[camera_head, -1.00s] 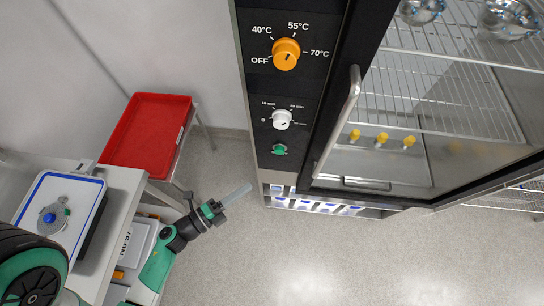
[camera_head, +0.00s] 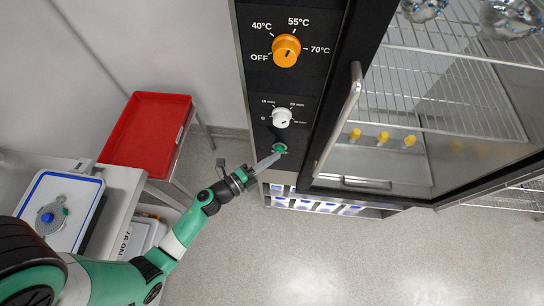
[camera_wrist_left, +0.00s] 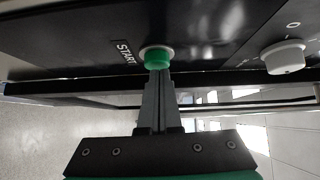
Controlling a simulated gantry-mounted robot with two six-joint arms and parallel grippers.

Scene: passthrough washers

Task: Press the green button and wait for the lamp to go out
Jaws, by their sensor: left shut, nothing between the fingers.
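The green button (camera_head: 279,147) is on the black control panel, below the white timer knob. In the left wrist view, the green button (camera_wrist_left: 157,57) sits in a pale ring beside the word START. My left gripper (camera_head: 275,157) is shut and empty, its fingertips at the button. In the left wrist view the closed fingertips (camera_wrist_left: 158,76) overlap the button's lower edge; I cannot tell whether it is pushed in. I cannot make out a lit lamp. My right gripper is not in view.
An orange temperature knob (camera_head: 286,50) and a white timer knob (camera_head: 282,118) are above the button. The glass-door handle (camera_head: 340,118) stands out to the right. A red tray (camera_head: 147,132) and a blue-rimmed white tray (camera_head: 52,185) are at left. Open floor lies in front.

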